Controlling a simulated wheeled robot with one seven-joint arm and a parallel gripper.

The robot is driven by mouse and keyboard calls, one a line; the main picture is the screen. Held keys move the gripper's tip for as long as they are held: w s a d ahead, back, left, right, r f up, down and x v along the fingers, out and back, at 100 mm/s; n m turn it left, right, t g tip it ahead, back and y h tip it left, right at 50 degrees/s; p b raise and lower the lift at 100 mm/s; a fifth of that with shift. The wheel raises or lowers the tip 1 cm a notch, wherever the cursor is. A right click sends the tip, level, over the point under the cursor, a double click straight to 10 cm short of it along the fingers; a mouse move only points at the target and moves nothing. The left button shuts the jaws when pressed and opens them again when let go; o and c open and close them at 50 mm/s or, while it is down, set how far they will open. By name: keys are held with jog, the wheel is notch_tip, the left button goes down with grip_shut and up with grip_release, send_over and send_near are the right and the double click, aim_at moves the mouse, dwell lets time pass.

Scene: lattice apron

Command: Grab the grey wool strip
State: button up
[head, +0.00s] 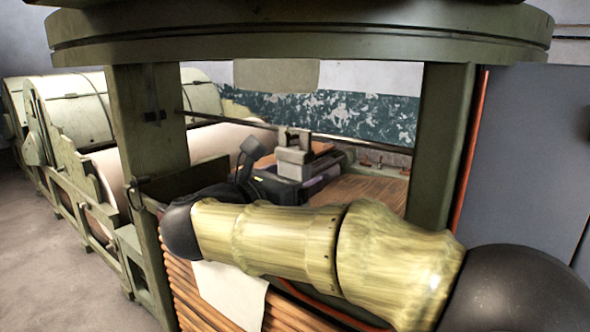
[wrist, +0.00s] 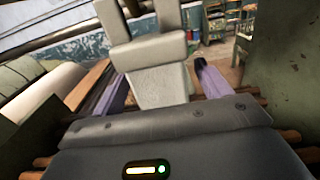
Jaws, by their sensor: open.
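My gripper (head: 295,139), a light grey block with two upright-looking fingers, is in the middle of the head view, inside the green machine frame. In the wrist view my gripper (wrist: 143,18) shows its two fingers apart, with nothing seen between them. I cannot surely pick out a grey wool strip. Greyish-mauve pieces (wrist: 211,80) show on both sides of the gripper block in the wrist view; I cannot tell what they are. A pale cream sheet (head: 232,294) hangs over the slats at the front in the head view.
Green posts (head: 148,115) and (head: 440,150) stand left and right of the opening, under a thick green beam (head: 300,40). Brown wooden slats (head: 370,192) lie below and right of the gripper. A pale roller (head: 190,150) is at left. A thin dark bar crosses behind.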

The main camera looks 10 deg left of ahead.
dwell(0.4)
jog(key=c, duration=1)
jog(key=shift+r+b, duration=0.15)
jog(key=shift+b, duration=0.2)
jog(key=shift+c, duration=0.3)
jog(key=shift+r+b, duration=0.2)
jog(key=shift+b, duration=0.1)
jog(key=shift+s+a+r+b, duration=0.15)
jog(key=shift+s+b, duration=0.15)
jog(key=shift+b, duration=0.2)
jog(key=b+v, duration=0.7)
jog(key=v, duration=1)
jog(key=shift+s+r+b, duration=0.15)
jog(key=shift+s+b, duration=0.05)
jog(key=shift+b, duration=0.15)
